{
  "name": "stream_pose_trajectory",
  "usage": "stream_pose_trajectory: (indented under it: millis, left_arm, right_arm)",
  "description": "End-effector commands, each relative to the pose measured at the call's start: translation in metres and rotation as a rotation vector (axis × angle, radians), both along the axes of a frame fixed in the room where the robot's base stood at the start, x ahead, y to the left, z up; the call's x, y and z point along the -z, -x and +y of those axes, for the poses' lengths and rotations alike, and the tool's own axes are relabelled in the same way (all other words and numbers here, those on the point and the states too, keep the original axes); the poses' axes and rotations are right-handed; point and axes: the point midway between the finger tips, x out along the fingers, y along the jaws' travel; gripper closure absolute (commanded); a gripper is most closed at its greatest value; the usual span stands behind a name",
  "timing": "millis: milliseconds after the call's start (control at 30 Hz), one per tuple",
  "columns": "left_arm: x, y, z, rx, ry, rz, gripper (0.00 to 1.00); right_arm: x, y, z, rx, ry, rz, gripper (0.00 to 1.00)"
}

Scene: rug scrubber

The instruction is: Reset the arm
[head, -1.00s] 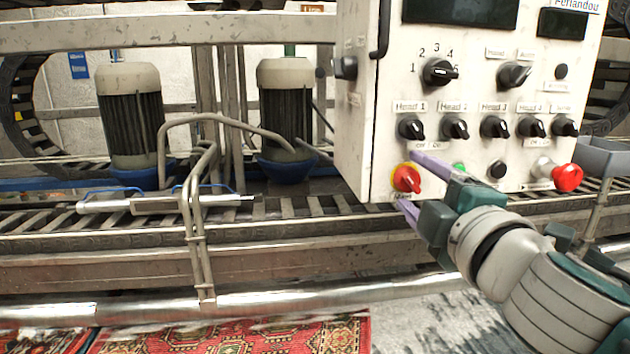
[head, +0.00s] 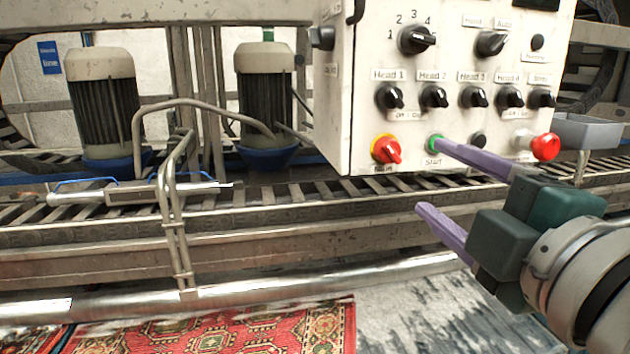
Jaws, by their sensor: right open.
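My right arm comes in from the lower right. Its gripper (head: 428,174) is open and empty, with two purple fingers spread apart. The upper fingertip shows close to the green start button (head: 435,142) on the white control box (head: 345,120); I cannot tell whether it touches. The lower finger is below the box, in front of the conveyor. The red and yellow rotary switch (head: 386,149) is left of the fingers and free of them. My left gripper is not in view.
The box carries several black knobs (head: 417,40) and a red push button (head: 546,147) at right. Behind it runs a slatted conveyor (head: 300,192) with two motors (head: 266,85). A bent pipe (head: 172,215) stands in front. A red patterned rug (head: 230,330) lies below.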

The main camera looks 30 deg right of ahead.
Motion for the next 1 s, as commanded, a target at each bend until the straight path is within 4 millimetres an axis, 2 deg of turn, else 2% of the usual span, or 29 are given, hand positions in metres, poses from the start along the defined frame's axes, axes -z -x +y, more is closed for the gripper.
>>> stream_pose_trajectory:
  millis: [333, 467, 567, 633, 700, 800, 933, 967, 1000]
  left_arm:
    - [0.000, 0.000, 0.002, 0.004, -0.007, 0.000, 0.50]
    - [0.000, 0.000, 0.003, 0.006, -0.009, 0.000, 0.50]
    - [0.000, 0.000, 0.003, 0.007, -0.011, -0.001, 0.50]
    - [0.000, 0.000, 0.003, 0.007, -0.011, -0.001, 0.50]
    - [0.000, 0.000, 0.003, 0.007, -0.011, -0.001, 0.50]
    - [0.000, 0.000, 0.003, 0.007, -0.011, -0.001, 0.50]
    - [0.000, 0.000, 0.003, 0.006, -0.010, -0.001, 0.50]
    - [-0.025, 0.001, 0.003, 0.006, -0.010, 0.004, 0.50]
    - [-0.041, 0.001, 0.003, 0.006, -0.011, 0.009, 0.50]
  right_arm:
    - [0.001, 0.000, -0.001, 0.004, -0.008, 0.003, 0.30]
    - [0.017, 0.007, -0.010, 0.073, -0.156, 0.058, 0.30]
    - [0.054, 0.026, -0.017, 0.194, -0.419, 0.183, 0.30]
    - [0.088, 0.047, -0.011, 0.289, -0.629, 0.312, 0.30]
    - [0.119, 0.073, 0.005, 0.377, -0.817, 0.461, 0.30]
    - [0.150, 0.115, 0.036, 0.480, -1.024, 0.679, 0.30]
    - [0.168, 0.172, 0.081, 0.581, -1.198, 0.971, 0.30]
    - [0.142, 0.169, 0.079, 0.580, -1.193, 0.959, 0.30]
    - [0.125, 0.168, 0.078, 0.579, -1.189, 0.952, 0.30]
